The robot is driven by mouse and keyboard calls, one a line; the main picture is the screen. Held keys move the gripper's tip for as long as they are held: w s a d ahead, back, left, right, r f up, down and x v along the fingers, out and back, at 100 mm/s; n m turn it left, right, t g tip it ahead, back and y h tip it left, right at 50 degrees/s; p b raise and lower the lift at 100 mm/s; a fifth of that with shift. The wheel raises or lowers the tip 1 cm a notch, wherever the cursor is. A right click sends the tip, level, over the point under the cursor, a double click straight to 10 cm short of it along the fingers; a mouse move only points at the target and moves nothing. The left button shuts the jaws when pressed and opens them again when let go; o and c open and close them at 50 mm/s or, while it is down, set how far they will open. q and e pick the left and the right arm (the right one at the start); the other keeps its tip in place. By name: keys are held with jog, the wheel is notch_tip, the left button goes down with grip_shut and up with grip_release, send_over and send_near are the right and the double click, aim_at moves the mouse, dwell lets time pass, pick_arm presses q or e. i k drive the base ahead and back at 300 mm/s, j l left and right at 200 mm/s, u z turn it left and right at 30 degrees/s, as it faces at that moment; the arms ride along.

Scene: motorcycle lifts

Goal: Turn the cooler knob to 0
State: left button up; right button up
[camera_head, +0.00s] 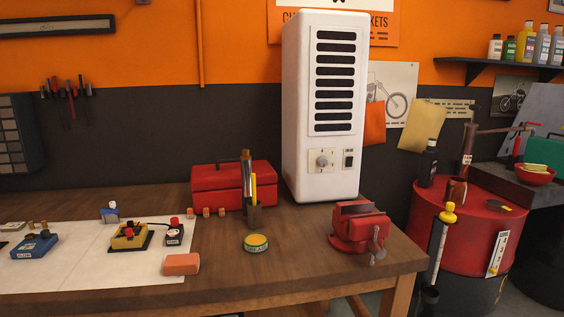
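The cooler (299,102) is a tall white box with dark horizontal vents, standing upright at the back of the wooden workbench. Its round grey knob (322,160) sits on a small square plate low on the front face. Marks around the knob are too small to read. A dark switch (348,160) is to the right of the knob. Neither of my grippers shows in the head view, and nothing covers the knob.
A red vise (357,230) stands at the bench's right front. A red toolbox (214,188) and a cup of tools (254,215) are left of the cooler. A round tin (255,243) lies in front. A red drum (468,235) stands right of the bench (215,270).

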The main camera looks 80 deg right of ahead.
aim_at(323, 161)
jog(key=z, duration=3)
